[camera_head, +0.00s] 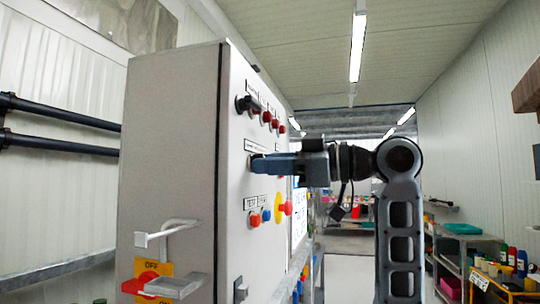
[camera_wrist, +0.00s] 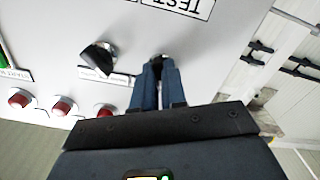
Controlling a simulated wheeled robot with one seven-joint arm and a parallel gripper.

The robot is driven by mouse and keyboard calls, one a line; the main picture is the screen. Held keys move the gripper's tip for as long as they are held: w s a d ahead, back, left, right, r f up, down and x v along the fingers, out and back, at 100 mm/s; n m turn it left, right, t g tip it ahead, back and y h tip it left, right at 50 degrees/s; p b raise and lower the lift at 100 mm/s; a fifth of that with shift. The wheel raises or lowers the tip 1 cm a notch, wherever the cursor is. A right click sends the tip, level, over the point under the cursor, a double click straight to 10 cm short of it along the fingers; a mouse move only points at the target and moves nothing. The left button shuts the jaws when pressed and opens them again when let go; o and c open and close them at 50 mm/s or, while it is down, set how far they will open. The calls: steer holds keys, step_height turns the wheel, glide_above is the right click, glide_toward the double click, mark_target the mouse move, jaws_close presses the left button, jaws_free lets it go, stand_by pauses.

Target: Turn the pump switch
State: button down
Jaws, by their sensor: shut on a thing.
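The pump switch (camera_wrist: 158,58) is a small dark knob on the face of the grey control cabinet (camera_head: 172,160). My gripper (camera_head: 256,163) reaches in from the right in the head view, and its blue fingers touch the panel at the middle row. In the wrist view my gripper (camera_wrist: 160,68) is shut around the switch, which is mostly hidden between the fingertips. A second black knob (camera_wrist: 98,57) sits beside it at an angle, clear of the fingers. The exact angle of the gripped switch cannot be told.
Red lamps (camera_head: 274,123) and a black knob (camera_head: 246,103) sit above my gripper. Red and blue buttons (camera_head: 266,215) and a red-and-yellow stop button (camera_head: 284,208) lie below. A cabinet handle (camera_head: 165,235) sticks out at left. Shelves (camera_head: 468,250) line the right wall.

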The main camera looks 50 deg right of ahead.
steer(key=shift+r+m+p, duration=0.1)
steer(key=shift+m+p, duration=1.5)
steer(key=shift+m, duration=0.7)
steer(key=c, duration=1.2)
jaws_free()
steer(key=shift+s, duration=0.1)
steer(key=b+v, duration=0.1)
steer(key=v, duration=0.6)
steer(key=shift+s+d, duration=0.15)
steer(key=shift+s, duration=0.1)
steer(key=shift+s, duration=0.1)
